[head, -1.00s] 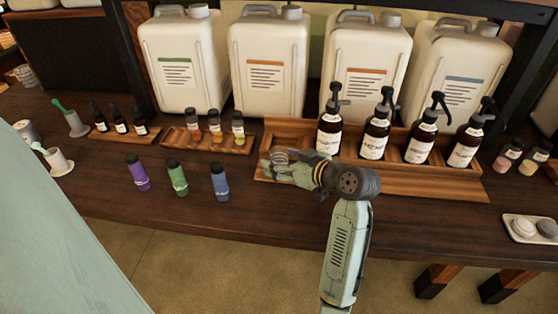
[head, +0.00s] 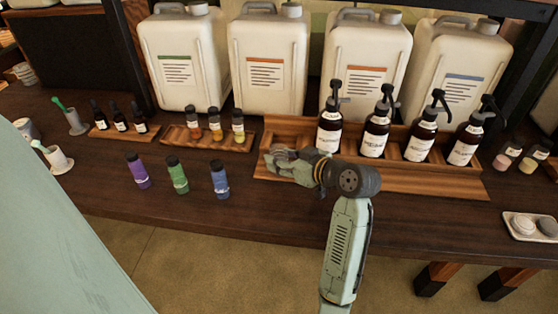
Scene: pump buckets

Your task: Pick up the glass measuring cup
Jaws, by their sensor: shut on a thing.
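My gripper (head: 281,162) is at the left end of the long wooden tray (head: 420,183), pointing left. It is shut on a small, clear, greyish thing, which I take to be the glass measuring cup (head: 283,153). Only a little of its rim shows between and behind the fingers, and the rest is hidden. I cannot tell whether its base touches the tray.
Several dark pump bottles (head: 376,130) stand in the tray to the right of my gripper. Large white canisters (head: 268,65) stand behind. Purple, green and blue small bottles (head: 178,176) stand left on the dark table (head: 110,195). Small amber-toned bottles (head: 215,125) stand on a wooden stand.

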